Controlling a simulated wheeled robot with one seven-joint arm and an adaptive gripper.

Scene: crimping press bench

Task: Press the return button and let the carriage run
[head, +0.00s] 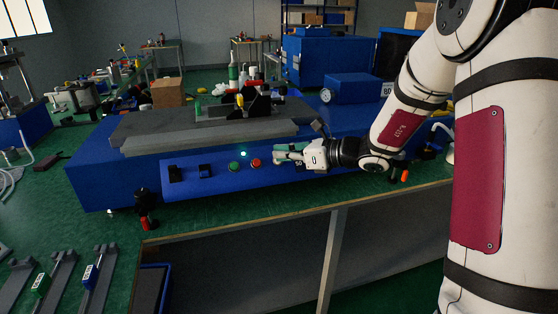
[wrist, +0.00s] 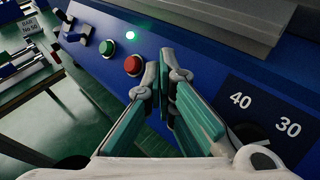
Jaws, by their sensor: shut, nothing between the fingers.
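The blue press bench has a sloped front panel (head: 210,178) with a green button (head: 234,167) and a red button (head: 255,163). In the wrist view the green button (wrist: 107,48) is left of the red button (wrist: 133,65). I see no label saying which is the return button. My gripper (head: 281,152) is shut and empty, just right of the red button. In the wrist view its fingertips (wrist: 160,72) are close beside the red button; contact cannot be told. A black fixture, perhaps the carriage (head: 258,106), sits on the grey bed on top.
A green lamp (head: 243,154) glows above the buttons. A dial marked 40 and 30 (wrist: 262,115) is to the right of my gripper. A table edge (head: 330,206) runs in front.

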